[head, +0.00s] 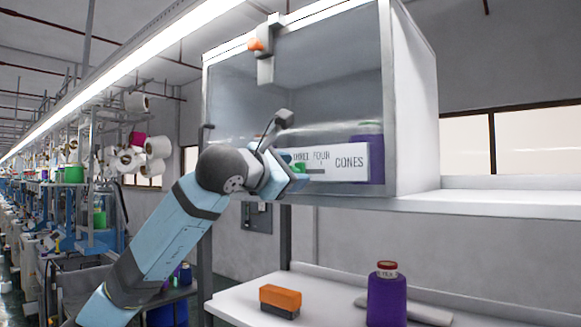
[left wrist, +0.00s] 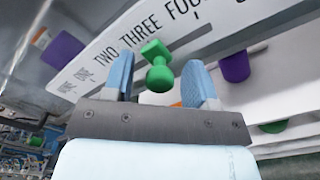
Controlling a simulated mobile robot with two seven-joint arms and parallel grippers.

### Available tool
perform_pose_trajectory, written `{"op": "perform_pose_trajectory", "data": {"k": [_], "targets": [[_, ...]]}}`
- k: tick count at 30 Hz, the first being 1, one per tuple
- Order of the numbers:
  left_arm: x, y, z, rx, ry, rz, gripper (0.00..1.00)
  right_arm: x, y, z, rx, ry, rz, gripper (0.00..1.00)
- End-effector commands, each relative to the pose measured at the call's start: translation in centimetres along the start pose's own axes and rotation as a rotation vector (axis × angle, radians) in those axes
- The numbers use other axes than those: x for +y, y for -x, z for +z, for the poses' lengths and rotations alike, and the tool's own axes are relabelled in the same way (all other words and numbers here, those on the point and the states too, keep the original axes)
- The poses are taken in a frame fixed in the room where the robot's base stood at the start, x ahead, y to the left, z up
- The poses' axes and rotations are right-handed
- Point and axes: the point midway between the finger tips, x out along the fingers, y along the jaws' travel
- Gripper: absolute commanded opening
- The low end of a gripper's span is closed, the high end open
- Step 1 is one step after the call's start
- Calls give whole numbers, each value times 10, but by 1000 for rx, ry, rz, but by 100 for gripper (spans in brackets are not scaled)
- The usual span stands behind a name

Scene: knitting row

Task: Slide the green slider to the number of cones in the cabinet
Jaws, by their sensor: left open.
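The white label plate (head: 340,163) on the cabinet front reads "THREE", "FOUR" and "CONES" in the head view; "ONE" and "TWO" also show in the left wrist view. The green slider (left wrist: 157,66) has a round knob and a square foot, close below "THREE"; it is partly hidden in the head view (head: 299,168). My left gripper (left wrist: 158,80) is open, with one finger on either side of the knob. The cabinet (head: 415,110) has a clear front. A purple cone (head: 370,138) shows inside at the right. Other contents are hidden or unclear. My right gripper is out of view.
Below the cabinet, a white table (head: 330,290) holds a purple cone (head: 387,298) and an orange and black block (head: 280,301). An orange and grey fitting (head: 262,48) is at the cabinet's top front. Machines with yarn spools (head: 155,148) stand at left.

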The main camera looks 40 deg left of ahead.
Motion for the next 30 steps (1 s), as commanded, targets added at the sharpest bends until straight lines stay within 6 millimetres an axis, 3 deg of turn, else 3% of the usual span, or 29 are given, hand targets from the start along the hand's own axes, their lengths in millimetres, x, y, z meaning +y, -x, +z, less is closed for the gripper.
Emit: {"op": "perform_pose_trajectory", "data": {"k": [9,15,16,22,30], "targets": [[0,-2,0,0,0,0,50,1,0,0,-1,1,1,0],[0,-2,0,1,0,0,4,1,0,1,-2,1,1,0],[0,-2,0,1,0,0,0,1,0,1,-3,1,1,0],[4,-3,-10,4,2,3,0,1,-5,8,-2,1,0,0],[34,-2,-37,2,1,3,0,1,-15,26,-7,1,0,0]]}}
